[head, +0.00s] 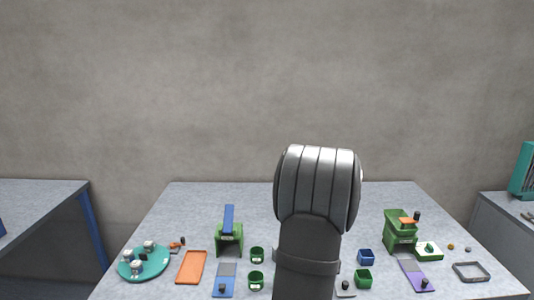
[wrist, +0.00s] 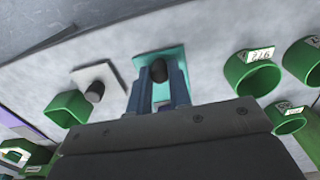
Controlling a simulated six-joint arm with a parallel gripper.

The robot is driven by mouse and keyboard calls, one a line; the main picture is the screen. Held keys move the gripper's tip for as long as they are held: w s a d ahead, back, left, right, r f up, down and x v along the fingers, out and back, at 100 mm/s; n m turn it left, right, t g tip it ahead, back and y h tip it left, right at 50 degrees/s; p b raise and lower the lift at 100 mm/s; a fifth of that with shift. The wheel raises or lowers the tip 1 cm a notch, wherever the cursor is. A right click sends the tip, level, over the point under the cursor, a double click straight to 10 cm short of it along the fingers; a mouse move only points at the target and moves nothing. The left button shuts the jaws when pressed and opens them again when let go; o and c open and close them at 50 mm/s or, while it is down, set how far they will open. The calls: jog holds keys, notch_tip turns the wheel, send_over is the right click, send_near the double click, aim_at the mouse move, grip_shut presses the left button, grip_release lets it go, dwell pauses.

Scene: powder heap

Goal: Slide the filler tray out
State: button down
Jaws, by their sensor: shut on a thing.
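In the head view my own arm covers the gripper and this plate.
A pale slab with a dark knob (wrist: 95,92) and a green square cup (wrist: 68,108) lie left of the fingers. Labelled green round cups (wrist: 252,75) stand to the right. In the head view, green dispensers (head: 229,240) (head: 399,238) stand on both sides of my arm.

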jog(key=c, duration=1.4)
grip_release()
jog(key=shift+s, duration=0.2)
jog(key=shift+r, duration=0.1)
jog(key=shift+r, duration=3.7)
notch_tip(320, 180, down, 8)
jog(key=shift+r, duration=0.2)
jog(key=shift+w, duration=0.55)
jog(key=shift+s, duration=0.15)
